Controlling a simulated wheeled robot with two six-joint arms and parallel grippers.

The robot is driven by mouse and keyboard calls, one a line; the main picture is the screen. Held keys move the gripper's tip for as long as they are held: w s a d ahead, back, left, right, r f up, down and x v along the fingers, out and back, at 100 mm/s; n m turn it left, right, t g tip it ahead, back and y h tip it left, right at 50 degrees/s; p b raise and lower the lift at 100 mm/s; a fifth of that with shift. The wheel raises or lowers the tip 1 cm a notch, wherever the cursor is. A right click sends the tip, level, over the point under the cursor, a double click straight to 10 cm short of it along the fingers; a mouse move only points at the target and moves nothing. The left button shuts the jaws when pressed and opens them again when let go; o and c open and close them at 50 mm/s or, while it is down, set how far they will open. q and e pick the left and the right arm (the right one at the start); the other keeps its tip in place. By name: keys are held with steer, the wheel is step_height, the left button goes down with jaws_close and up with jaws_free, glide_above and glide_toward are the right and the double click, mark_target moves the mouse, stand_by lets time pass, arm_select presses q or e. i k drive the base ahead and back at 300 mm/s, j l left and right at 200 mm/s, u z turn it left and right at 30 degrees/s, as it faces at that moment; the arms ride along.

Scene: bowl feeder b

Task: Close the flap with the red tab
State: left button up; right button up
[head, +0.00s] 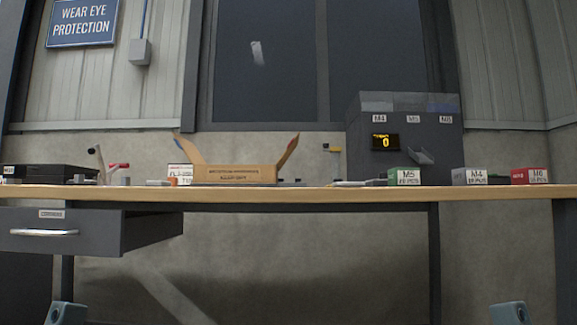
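An open cardboard box (236,174) with dark print on its front stands on the workbench near the middle. Its left flap (188,149) stands up and leans outward to the left. Its right flap (288,151) stands up and leans outward to the right. I cannot make out a red tab on either flap, and the inside of the box is hidden at this low angle. Only teal parts of my two arms show at the bottom left and bottom right edges, well below and apart from the box. No gripper fingers can be seen.
The wooden workbench (300,194) spans the view, with an open drawer (90,231) below left. Small red and grey items (117,168) lie left of the box. A grey bin cabinet (405,135) and labelled M5 (404,177), M4 (474,177) and M6 (529,177) boxes stand right.

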mark_target(291, 146)
steer(key=i, duration=1.25)
